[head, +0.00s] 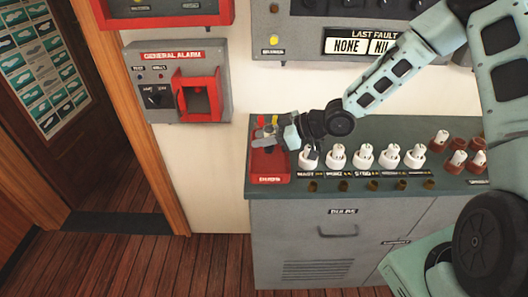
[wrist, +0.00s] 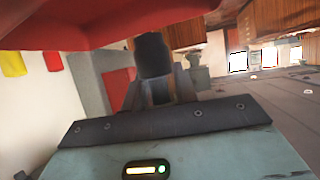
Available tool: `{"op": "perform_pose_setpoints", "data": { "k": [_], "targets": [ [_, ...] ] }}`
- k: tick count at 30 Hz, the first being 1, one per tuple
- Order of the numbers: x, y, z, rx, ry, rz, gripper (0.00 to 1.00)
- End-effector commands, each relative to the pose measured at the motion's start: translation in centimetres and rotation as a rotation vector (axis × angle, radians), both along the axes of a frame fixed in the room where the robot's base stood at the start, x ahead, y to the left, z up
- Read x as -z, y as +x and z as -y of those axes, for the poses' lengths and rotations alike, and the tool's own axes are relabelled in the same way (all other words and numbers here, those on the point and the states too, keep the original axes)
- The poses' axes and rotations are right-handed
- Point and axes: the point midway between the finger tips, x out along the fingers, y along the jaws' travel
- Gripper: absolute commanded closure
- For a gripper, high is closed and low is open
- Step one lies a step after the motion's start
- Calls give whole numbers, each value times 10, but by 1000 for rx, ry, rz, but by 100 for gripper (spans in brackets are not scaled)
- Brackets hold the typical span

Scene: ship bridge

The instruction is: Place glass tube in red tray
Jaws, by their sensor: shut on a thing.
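The red tray (head: 269,164) sits at the left end of the grey-green counter top. In the wrist view a broad red surface across the top (wrist: 90,25) appears to be this tray, very close. My gripper (head: 268,139) is low over the back part of the tray, reaching in from the right. In the wrist view my gripper (wrist: 155,90) is shut on a dark, rounded piece (wrist: 152,55), which appears to be an end of the glass tube. The tube's clear glass is not visible. I cannot tell whether it touches the tray.
Several white holders (head: 364,156) stand in a row right of the tray, with red-brown holders (head: 457,161) further right. The general alarm box (head: 178,82) hangs on the wall at left.

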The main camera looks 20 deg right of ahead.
Motion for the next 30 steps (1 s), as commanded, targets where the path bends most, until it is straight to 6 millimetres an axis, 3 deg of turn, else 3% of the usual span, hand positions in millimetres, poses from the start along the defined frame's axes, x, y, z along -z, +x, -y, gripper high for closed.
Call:
{"op": "perform_pose_setpoints", "data": {
  "k": [15,27,28,30],
  "targets": [
    [56,0,0,1,0,0,93],
    [62,0,0,1,-1,2,93],
    [62,0,0,1,-1,2,68],
    [61,0,0,1,-1,2,49]
  ]
}}
